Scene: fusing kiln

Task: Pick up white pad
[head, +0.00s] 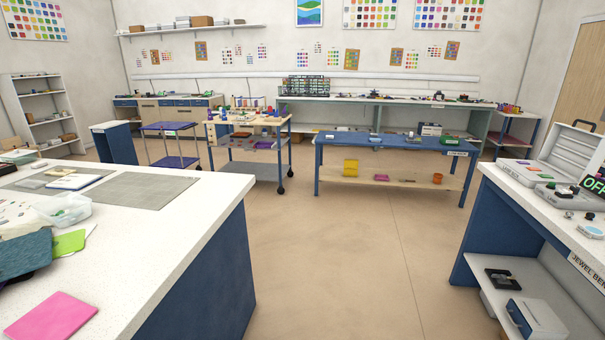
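A thin, flat white item with a blue edge (75,182) lies on a grey mat on the white-topped table at the left. It may be the white pad, but it is too small to tell for sure. No other thing in the head view is clearly a white pad. Neither of my grippers is in view.
The left table (190,232) also bears a pink sheet (52,317), a green sheet (68,243), a clear tub (62,208) and a teal bag (22,256). A jewel bench (530,197) stands at the right. The floor (340,255) between is clear.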

